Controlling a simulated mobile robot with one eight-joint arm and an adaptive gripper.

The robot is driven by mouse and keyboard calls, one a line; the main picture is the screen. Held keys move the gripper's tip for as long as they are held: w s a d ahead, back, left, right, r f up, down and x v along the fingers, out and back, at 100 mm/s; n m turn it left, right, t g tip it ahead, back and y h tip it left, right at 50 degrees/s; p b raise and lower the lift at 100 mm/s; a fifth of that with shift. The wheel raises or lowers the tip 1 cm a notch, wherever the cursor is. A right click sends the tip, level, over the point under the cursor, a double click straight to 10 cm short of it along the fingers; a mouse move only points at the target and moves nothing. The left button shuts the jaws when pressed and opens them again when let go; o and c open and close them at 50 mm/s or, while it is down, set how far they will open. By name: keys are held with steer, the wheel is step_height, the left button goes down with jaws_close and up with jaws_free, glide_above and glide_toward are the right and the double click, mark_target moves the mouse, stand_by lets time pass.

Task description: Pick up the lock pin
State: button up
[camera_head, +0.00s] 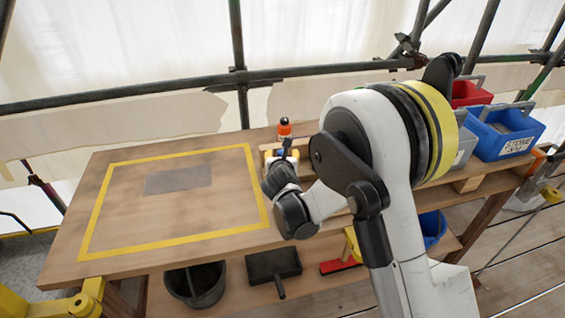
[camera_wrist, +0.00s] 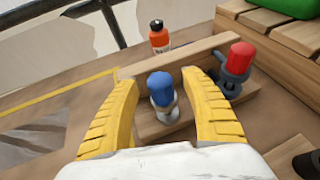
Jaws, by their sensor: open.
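A pin with a rounded blue head (camera_wrist: 160,84) and a metal shank stands at a wooden block (camera_wrist: 190,118) in the wrist view. A second piece with a red head (camera_wrist: 241,57) and a dark grey metal body stands at the block's right end. No label tells which is the lock pin. My gripper (camera_wrist: 163,92) is open, its yellow fingers on either side of the blue head, with visible gaps. In the head view my arm hides most of the block and both heads.
An orange bottle (camera_wrist: 159,38) with a black cap stands just behind the block. The workbench (camera_head: 120,215) has a yellow-taped area (camera_head: 215,195), clear but for a flat grey patch (camera_head: 178,179). Blue (camera_head: 507,140) and red (camera_head: 470,94) bins stand right. A black bucket (camera_head: 195,285) is below.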

steer(key=shift+w+f, duration=0.1)
steer(key=shift+w, duration=0.15)
jaws_close()
